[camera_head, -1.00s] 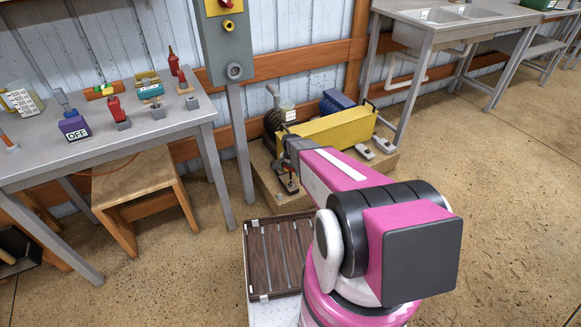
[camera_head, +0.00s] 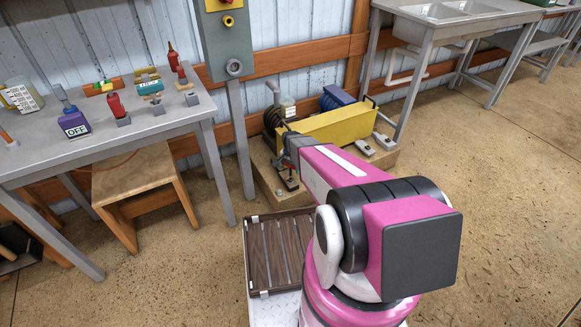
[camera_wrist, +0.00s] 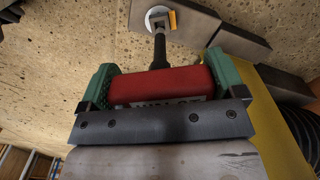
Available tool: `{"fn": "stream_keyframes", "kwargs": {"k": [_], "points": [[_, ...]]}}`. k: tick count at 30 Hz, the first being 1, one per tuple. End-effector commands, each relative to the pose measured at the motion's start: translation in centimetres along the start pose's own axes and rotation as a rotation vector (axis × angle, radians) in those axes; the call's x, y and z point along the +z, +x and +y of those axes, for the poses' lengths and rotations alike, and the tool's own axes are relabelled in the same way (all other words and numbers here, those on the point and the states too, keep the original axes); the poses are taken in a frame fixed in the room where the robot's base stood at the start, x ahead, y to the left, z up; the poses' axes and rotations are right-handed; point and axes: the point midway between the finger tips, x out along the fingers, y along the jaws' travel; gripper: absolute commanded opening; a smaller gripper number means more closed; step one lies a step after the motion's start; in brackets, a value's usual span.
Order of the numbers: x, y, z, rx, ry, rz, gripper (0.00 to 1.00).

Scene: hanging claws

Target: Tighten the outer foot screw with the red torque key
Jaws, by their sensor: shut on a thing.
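My gripper (camera_wrist: 162,82) has green fingers closed on both sides of the red torque key (camera_wrist: 175,80). The key has a red block handle with partly hidden lettering and a dark shaft. In the wrist view the shaft points up to a pale round screw or washer (camera_wrist: 155,12) with an orange mark beside it, on a grey metal foot (camera_wrist: 205,22). The shaft tip overlaps this round part; I cannot tell whether it is seated. In the head view my gripper (camera_head: 287,178) is small and dark, by the left front of the yellow-covered machine (camera_head: 335,125); the key is not clear there.
The machine stands on a low base (camera_head: 265,180), with grey feet (camera_head: 384,141) at its right. A grey post (camera_head: 240,150) rises close on the left. A bench (camera_head: 75,165) with several tools and a wooden stool (camera_head: 135,180) stand further left. Open floor lies right.

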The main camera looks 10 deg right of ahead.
Motion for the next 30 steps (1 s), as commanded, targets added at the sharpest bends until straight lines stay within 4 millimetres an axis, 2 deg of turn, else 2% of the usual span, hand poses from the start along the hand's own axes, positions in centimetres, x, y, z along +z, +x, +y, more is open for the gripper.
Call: {"fn": "stream_keyframes", "kwargs": {"k": [11, 30], "points": [[0.0, 0.1, 0.0, 0.0, 0.0, 0.0, 0.32], [0.0, 1.8, 0.0, 0.0, 0.0, 0.0, 0.32]]}}
